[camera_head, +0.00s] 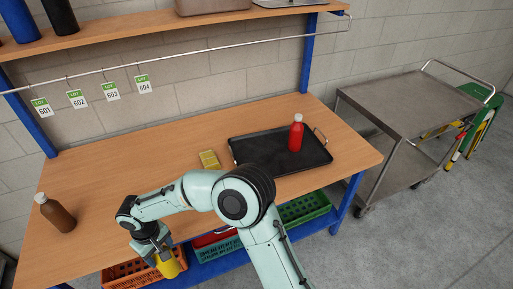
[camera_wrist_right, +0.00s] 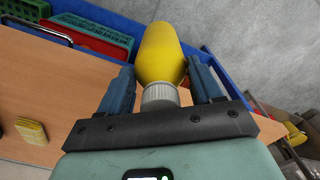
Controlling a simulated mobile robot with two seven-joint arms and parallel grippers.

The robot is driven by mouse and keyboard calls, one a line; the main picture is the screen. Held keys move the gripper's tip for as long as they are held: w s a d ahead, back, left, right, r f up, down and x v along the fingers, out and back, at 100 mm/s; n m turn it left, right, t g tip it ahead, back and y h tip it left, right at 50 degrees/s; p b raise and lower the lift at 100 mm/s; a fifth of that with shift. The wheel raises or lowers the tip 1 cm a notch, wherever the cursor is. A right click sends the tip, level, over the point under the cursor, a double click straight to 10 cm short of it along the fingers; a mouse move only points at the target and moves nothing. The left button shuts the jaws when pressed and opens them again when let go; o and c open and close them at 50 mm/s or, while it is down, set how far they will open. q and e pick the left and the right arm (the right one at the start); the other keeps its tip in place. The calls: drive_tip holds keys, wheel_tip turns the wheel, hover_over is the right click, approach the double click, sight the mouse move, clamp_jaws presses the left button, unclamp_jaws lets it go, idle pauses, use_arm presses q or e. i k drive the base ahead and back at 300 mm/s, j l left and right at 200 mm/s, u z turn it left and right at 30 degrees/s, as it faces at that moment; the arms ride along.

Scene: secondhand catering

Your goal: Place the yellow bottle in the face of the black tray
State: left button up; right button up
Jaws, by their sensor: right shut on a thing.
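My right gripper (camera_head: 158,248) is shut on the yellow bottle (camera_head: 168,264), low at the table's front edge, left of the middle. In the right wrist view the blue fingers (camera_wrist_right: 160,68) stand on either side of the yellow bottle (camera_wrist_right: 162,42), near its grey cap. The black tray (camera_head: 258,152) lies on the wooden table, right of the middle, apart from the bottle. A red bottle (camera_head: 296,133) with a white cap stands upright on the tray's right part. My left gripper is in neither view.
A brown bottle (camera_head: 55,213) stands at the table's left. A yellow sponge-like block (camera_head: 209,160) lies left of the tray. Orange (camera_head: 130,274) and green (camera_head: 305,208) crates sit below the table. A metal cart (camera_head: 405,105) stands right. The table's left middle is clear.

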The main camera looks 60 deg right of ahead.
sight(262, 155)
drive_tip(key=k+l+u, duration=0.1)
drive_tip(key=l, duration=0.35)
drive_tip(key=k+l, duration=0.35)
drive_tip(key=k+l+u, duration=0.15)
drive_tip(key=l, duration=0.3)
drive_tip(key=k+l+u, duration=0.1)
drive_tip(key=k+l, duration=0.2)
drive_tip(key=l, duration=0.1)
